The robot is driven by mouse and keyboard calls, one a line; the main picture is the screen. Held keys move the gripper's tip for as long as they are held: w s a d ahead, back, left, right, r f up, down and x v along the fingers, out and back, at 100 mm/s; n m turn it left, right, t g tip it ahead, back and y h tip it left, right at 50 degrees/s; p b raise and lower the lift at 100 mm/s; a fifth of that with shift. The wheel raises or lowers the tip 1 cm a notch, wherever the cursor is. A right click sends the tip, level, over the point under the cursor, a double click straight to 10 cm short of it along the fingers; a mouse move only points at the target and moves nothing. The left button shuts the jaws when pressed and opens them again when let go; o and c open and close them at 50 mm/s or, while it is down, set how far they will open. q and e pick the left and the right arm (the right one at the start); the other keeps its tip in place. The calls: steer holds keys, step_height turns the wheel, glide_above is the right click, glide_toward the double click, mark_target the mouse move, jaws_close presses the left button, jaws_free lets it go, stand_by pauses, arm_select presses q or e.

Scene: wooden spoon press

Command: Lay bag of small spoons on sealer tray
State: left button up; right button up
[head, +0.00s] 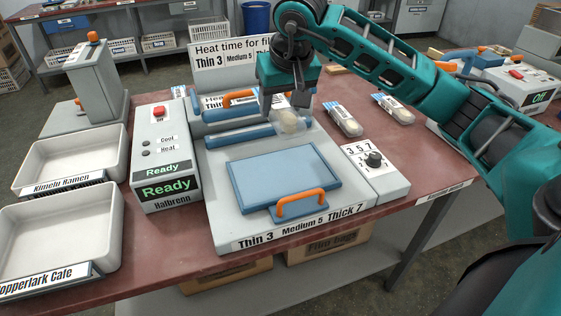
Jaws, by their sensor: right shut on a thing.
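My right gripper (285,104) points down over the back of the sealer (222,205). It is shut on a clear bag (289,124) with pale contents, which hangs below the fingers near the blue sealing bars. I cannot make out the single spoons in it. The blue sealer tray (265,178), with an orange handle at its front, lies flat and empty in front of the bag. The bag is behind the tray's back edge; whether it touches the sealer is unclear. My left gripper is out of view.
Two more filled bags (343,121) (393,108) lie right of the sealer. A dial box (374,172) stands beside the tray. A control box (163,160) reading "Ready" and two white bins (68,155) (62,228) are to the left. A heat-time sign (235,55) stands behind.

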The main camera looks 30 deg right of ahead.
mark_target(292, 121)
step_height(292, 121, down, 8)
steer(key=shift+f+b, duration=0.2)
steer(key=shift+b, duration=0.1)
steer(key=shift+f, duration=2.75)
steer(key=o, duration=1.3)
steer(key=v, duration=1.2)
steer(key=shift+p, duration=0.35)
steer(key=shift+s, duration=0.1)
